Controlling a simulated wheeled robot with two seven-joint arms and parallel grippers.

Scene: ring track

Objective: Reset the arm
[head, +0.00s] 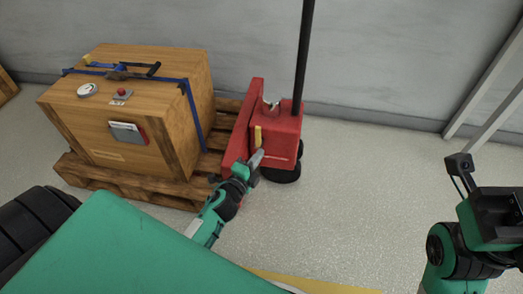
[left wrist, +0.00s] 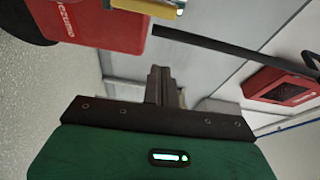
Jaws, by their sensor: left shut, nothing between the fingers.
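My left gripper (head: 257,158) is in front of the red pallet jack (head: 283,132) in the head view. Its fingers overlap the jack's lower front in the picture; I cannot tell whether they touch it. In the left wrist view the left fingers (left wrist: 163,85) are together with nothing between them. The jack's red body (left wrist: 92,22) shows there at the upper left, apart from the fingers. My right arm (head: 462,245) stands at the right edge of the head view, bent upward. Its fingers do not show.
A wooden crate (head: 150,95) with blue straps sits on a wooden pallet (head: 130,190) at the left. The jack's black handle (head: 304,50) rises in front of the grey wall (head: 390,50). Open floor (head: 350,190) lies right of the jack. The wrist view shows a red box (left wrist: 283,88).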

